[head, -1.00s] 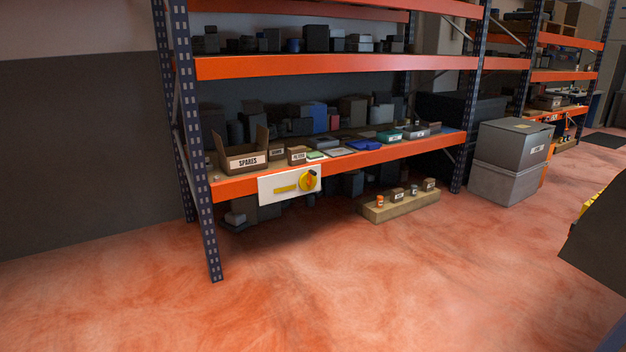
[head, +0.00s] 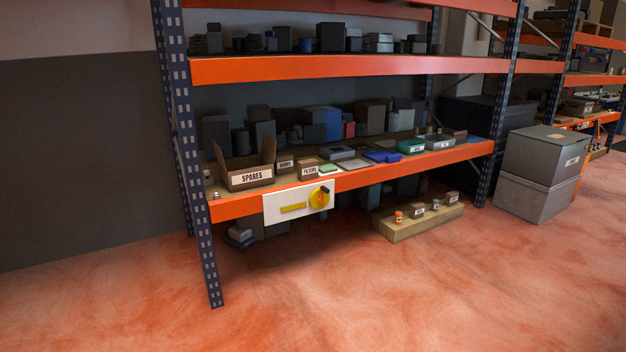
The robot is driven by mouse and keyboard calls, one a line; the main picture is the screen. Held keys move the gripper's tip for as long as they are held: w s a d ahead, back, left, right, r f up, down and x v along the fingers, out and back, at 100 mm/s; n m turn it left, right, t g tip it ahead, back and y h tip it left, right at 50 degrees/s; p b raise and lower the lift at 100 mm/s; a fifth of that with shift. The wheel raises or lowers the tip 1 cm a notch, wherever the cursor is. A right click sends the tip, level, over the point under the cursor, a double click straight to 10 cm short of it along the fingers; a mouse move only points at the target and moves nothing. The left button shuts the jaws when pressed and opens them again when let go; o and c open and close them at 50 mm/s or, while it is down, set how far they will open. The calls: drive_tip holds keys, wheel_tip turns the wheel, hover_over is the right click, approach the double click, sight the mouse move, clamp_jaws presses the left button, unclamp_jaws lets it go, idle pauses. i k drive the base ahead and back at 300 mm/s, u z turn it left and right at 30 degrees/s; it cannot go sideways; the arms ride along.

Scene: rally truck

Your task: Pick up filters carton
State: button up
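The filters carton (head: 308,169) is a small brown box with a white label. It stands on the middle shelf near the front edge, right of the open spares box (head: 250,178) and another small labelled carton (head: 286,166). My gripper is not in view.
The orange shelf beam (head: 400,166) runs along the front of the rack, with a dark blue upright (head: 205,250) at left. A low wooden platform (head: 420,224) with small items stands on the floor. Grey crates (head: 536,195) stand at right. The floor in front is clear.

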sight(307, 170)
drive_tip(key=u, duration=0.3)
drive_tip(key=i, duration=1.65)
drive_tip(key=u, duration=0.5)
drive_tip(key=i, duration=1.35)
drive_tip(key=u, duration=0.3)
